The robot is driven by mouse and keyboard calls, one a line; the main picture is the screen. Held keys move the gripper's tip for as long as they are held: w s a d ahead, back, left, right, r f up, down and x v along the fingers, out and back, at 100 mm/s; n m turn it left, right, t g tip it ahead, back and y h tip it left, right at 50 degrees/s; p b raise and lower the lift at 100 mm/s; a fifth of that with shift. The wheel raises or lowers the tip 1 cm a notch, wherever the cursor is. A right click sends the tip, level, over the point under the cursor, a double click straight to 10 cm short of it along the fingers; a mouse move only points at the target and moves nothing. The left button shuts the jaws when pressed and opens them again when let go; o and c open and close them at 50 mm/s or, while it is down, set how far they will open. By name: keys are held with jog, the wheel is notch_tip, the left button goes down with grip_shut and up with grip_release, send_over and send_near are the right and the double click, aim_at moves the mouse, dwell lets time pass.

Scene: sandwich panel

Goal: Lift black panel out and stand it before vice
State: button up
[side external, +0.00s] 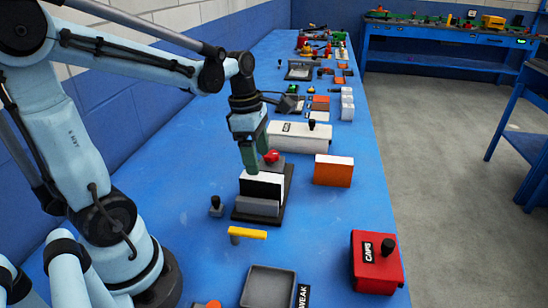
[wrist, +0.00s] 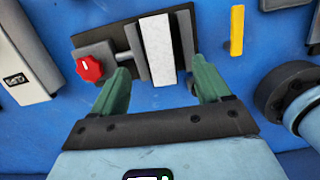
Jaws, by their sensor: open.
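The black panel (side external: 262,188) stands upright in the vice (side external: 241,216), between its jaws, with a black face and a white top edge. In the wrist view its white top (wrist: 158,48) lies ahead of my fingers and between them left to right. The vice's red knob (wrist: 90,68) is at the left there. My gripper (side external: 254,160) is open, with green fingers, just above and behind the panel in the side view. In the wrist view my gripper (wrist: 160,82) holds nothing. Whether a finger touches the panel I cannot tell. The panel's lower part is hidden.
An orange panel (side external: 333,171) with a white top stands right of the vice. A long white box (side external: 300,137) lies behind. A yellow-topped handle (side external: 247,233), a grey tray (side external: 269,287) and a red box (side external: 376,263) are in front. Blue table is bare between them.

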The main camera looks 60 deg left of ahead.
jog(key=shift+s+a+r, duration=0.15)
jog(key=shift+r, duration=1.2)
jog(key=shift+s+a+r, duration=0.15)
jog(key=shift+r, duration=1.2)
jog(key=s+d+f+m+t+y, duration=0.1)
jog(key=d+f+m+t, duration=0.2)
jog(key=m, duration=2.1)
jog(key=d+t, duration=0.2)
jog(key=d, duration=0.3)
jog(key=shift+s+d+f, duration=0.15)
jog(key=shift+s+f, duration=0.05)
jog(key=shift+s, duration=0.15)
jog(key=shift+d+f+m+t, duration=0.2)
jog(key=shift+m+t, duration=0.3)
jog(key=shift+m, duration=0.7)
jog(key=shift+c, duration=0.4)
jog(key=shift+r, duration=0.1)
